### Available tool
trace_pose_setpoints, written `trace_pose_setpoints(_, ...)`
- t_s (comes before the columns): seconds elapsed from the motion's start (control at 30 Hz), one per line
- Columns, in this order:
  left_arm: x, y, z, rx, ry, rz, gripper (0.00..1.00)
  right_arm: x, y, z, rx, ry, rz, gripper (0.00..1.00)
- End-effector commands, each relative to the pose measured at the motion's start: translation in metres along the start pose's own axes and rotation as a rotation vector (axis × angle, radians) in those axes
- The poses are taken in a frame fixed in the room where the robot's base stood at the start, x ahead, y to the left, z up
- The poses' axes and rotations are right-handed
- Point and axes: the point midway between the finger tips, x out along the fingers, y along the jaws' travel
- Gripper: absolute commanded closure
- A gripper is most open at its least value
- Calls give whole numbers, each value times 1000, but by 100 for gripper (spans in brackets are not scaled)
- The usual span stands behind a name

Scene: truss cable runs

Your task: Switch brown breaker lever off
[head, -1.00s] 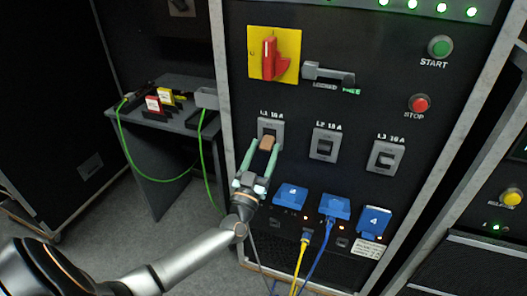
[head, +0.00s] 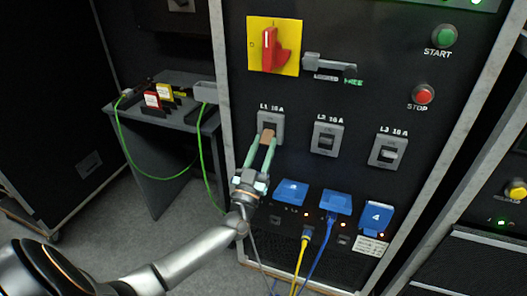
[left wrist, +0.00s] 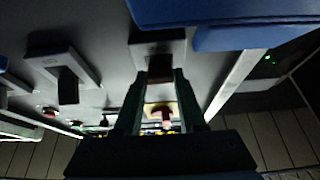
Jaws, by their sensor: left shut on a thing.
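The brown breaker lever (head: 267,137) sits in the grey L1 switch plate (head: 277,120) on the black panel. It also shows as a dark brown block in the left wrist view (left wrist: 160,66). My left gripper (head: 264,146) comes from below, its two green fingers on either side of the lever and shut on it. The fingers (left wrist: 160,84) also flank it in the left wrist view. The fingers partly hide the lever, so I cannot tell if it is on or off. My right gripper is not in view.
The L2 switch (head: 327,139) and L3 switch (head: 387,152) stand to the right. Above are a red rotary knob (head: 270,50) and a grey handle (head: 330,68). Blue covers (head: 292,191) and blue and yellow cables lie below. A side table (head: 180,128) stands left.

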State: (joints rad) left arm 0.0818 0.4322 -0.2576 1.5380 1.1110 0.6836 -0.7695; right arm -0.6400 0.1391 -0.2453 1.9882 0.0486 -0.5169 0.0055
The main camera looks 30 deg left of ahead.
Motion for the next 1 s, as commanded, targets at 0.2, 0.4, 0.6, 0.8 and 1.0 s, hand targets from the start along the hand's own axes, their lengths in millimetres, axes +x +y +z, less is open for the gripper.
trace_pose_setpoints(0.2, -2, 0, 10, 1, 85, -1, 100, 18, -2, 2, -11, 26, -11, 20)
trace_pose_setpoints(0.4, -1, 0, 7, 0, 107, 0, 100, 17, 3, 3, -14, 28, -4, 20)
trace_pose_setpoints(0.6, -1, 0, 7, 0, 107, 0, 100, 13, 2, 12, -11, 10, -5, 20)
trace_pose_setpoints(0.8, -1, 0, 7, 0, 106, 1, 42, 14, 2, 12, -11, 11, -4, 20)
trace_pose_setpoints(1.0, 0, 0, 7, 0, 106, 0, 30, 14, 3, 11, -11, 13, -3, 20)
